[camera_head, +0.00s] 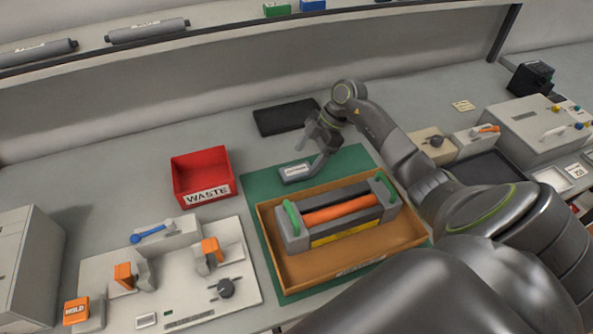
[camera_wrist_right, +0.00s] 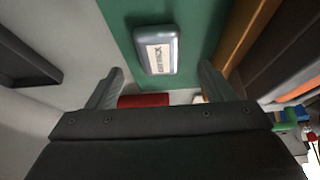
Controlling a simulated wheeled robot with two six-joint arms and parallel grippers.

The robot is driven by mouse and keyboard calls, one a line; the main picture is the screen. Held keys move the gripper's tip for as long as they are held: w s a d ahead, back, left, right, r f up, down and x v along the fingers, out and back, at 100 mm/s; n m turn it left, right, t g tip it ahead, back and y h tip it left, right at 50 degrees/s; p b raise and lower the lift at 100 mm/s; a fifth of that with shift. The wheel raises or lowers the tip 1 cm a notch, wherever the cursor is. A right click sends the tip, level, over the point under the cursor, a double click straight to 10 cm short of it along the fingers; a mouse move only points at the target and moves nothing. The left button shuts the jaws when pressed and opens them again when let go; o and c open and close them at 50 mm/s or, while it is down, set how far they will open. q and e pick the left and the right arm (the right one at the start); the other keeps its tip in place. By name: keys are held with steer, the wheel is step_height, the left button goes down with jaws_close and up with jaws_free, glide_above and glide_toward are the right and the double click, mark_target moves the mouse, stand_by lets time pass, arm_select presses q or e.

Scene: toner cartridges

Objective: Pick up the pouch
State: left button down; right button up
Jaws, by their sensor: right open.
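The pouch (camera_head: 294,173) is a small grey, rounded packet with a white printed label. It lies on the green mat (camera_head: 262,187), behind the brown tray. It also shows in the right wrist view (camera_wrist_right: 157,50), lying flat, its label too small to read surely. My right gripper (camera_head: 312,156) is open and empty, close above the pouch. In the right wrist view the two fingers (camera_wrist_right: 160,84) stand apart, and the pouch appears beyond the gap between them. I cannot tell whether either finger touches it. My left gripper is not in view.
A brown tray (camera_head: 297,288) holds a grey cartridge with an orange roller (camera_head: 345,209). A red waste bin (camera_head: 201,173) stands left of the mat. A black flat pad (camera_head: 286,117) lies behind the pouch. A white fixture (camera_head: 190,284) stands front left. A shelf runs above.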

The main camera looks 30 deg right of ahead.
mark_target(296, 170)
steer(key=p+x, duration=0.1)
steer(key=x, duration=0.3)
steer(key=shift+w+a+f, duration=0.1)
steer(key=shift+a+f, duration=0.05)
steer(key=shift+a, duration=0.15)
steer(key=c, duration=1)
steer(key=shift+c, duration=0.2)
